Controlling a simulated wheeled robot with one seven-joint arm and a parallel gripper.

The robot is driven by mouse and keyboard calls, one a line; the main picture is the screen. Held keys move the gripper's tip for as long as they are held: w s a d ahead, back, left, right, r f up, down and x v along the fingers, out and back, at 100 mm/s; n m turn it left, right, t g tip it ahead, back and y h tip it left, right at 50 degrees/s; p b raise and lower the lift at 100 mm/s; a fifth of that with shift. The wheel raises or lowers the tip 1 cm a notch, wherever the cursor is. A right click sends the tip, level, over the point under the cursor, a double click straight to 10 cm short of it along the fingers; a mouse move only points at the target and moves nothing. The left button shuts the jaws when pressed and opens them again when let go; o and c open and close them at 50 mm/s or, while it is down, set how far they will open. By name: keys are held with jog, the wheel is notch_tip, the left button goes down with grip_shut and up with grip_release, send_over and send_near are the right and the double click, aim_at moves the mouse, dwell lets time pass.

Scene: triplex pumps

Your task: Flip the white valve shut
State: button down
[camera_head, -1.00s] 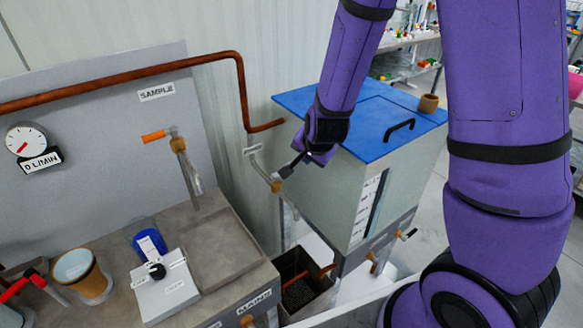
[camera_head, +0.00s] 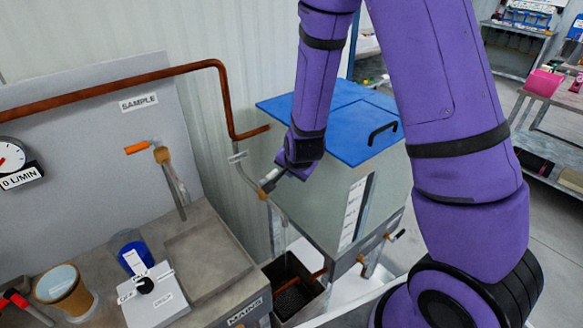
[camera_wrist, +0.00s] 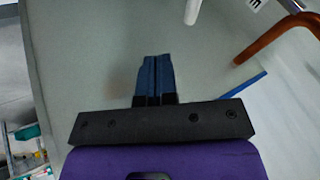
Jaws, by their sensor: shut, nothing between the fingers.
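The white valve (camera_head: 270,176) is on the grey pipe beside the blue-lidded tank in the head view. Its pale handle shows close to my fingertips, and its exact angle is hard to tell. My gripper (camera_head: 272,185) is shut and empty at the valve, in front of the tank's left side. In the wrist view my gripper (camera_wrist: 154,62) shows its two blue fingers together. A white bar (camera_wrist: 192,10) lies past the fingertips at the top edge and may be part of the valve. I cannot tell whether the fingers touch the handle.
The blue-lidded tank (camera_head: 345,115) stands right behind my gripper. A copper pipe (camera_head: 228,100) runs along the wall and down towards it. An orange-handled sample tap (camera_head: 138,148) is at the left. A dark open bin (camera_head: 292,290) is below. The counter (camera_head: 205,250) holds cups and a dial box.

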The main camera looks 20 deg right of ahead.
aim_at(272, 175)
jog(key=w+a+f, duration=0.1)
jog(key=w+f, duration=0.5)
jog(key=shift+w+a, duration=0.35)
jog(key=shift+w, duration=0.05)
